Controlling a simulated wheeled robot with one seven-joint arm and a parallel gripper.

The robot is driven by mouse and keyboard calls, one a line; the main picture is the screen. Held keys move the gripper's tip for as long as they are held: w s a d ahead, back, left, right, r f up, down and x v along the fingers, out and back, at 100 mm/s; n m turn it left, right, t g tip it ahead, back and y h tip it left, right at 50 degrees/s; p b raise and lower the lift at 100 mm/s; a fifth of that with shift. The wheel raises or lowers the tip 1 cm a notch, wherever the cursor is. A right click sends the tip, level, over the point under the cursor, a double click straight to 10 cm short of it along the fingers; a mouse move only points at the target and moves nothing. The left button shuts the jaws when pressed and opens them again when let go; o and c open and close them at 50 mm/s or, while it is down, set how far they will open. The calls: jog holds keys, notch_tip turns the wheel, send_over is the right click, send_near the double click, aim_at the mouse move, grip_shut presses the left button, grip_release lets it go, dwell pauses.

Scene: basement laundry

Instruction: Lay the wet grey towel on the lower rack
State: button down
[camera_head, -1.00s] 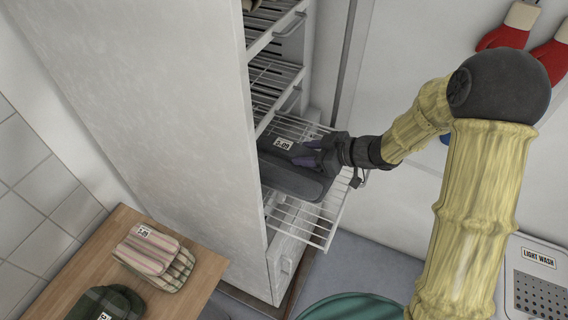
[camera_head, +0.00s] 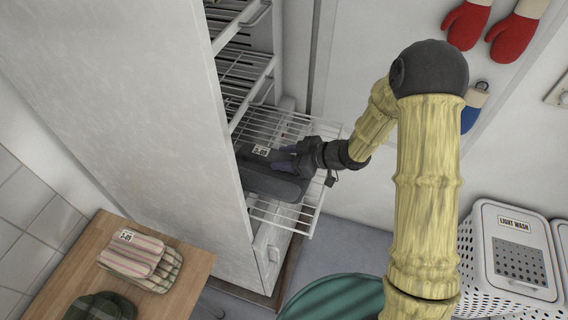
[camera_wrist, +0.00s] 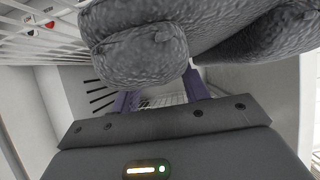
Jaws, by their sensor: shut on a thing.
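The grey towel (camera_head: 272,184), a folded dark bundle with a white number tag, is over the pulled-out lower wire rack (camera_head: 300,224) of the tall white cabinet. My gripper (camera_head: 288,160) reaches in from the right and is shut on the towel near its tag. In the wrist view the towel's rounded grey folds (camera_wrist: 135,52) fill the upper part, above my purple fingers (camera_wrist: 160,100). I cannot tell whether the towel's underside touches the rack bars, and the pinched spot is partly hidden.
More wire racks (camera_head: 245,68) sit above inside the cabinet (camera_head: 130,110), whose side wall stands close on the left. Striped folded cloths (camera_head: 140,256) and dark green ones (camera_head: 98,306) lie on a wooden top (camera_head: 185,270). A white hamper (camera_head: 510,255) stands at right.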

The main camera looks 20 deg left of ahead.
jog(key=shift+f, duration=1.6)
jog(key=shift+f, duration=0.1)
jog(key=c, duration=0.7)
grip_release()
jog(key=b+v, duration=0.1)
jog(key=v, duration=1.1)
